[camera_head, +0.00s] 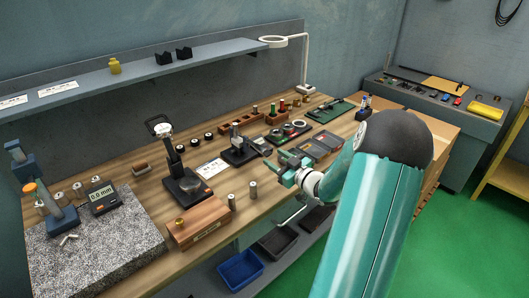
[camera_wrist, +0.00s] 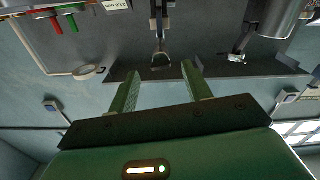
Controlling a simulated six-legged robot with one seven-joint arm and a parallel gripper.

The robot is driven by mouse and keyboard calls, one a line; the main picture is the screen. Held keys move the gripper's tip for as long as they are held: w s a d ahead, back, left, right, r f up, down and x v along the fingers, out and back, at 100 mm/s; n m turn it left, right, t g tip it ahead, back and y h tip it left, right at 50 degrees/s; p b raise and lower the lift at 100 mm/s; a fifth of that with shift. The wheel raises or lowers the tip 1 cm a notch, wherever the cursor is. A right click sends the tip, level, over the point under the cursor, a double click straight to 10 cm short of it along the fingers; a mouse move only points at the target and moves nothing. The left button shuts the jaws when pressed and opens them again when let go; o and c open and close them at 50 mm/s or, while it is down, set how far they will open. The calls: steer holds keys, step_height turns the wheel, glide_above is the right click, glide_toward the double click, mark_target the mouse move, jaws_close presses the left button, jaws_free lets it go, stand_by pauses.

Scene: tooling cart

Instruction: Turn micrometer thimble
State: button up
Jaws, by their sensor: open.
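The micrometer (camera_head: 240,150) appears to be the small metal device on a dark stand in the middle of the wooden bench. Its thimble is too small to make out clearly. My teal gripper (camera_head: 280,166) is just right of it in the head view, a little above the bench; I cannot tell whether they touch. In the wrist view my gripper (camera_wrist: 162,85) has its two green fingers apart, with nothing between them. A large grey cylinder (camera_wrist: 276,14) is close by at the upper right there; I cannot tell whether it is the thimble.
Two metal cylinders (camera_head: 253,189) and a wooden block (camera_head: 199,221) stand at the front. A gauge stand (camera_head: 182,184) is to the left. Dark cases (camera_head: 322,144) lie behind my gripper.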

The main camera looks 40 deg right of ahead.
mark_target(264, 151)
steer(key=w, duration=0.6)
steer(key=shift+w+a, duration=0.2)
steer(key=shift+w, duration=0.1)
steer(key=c, duration=1)
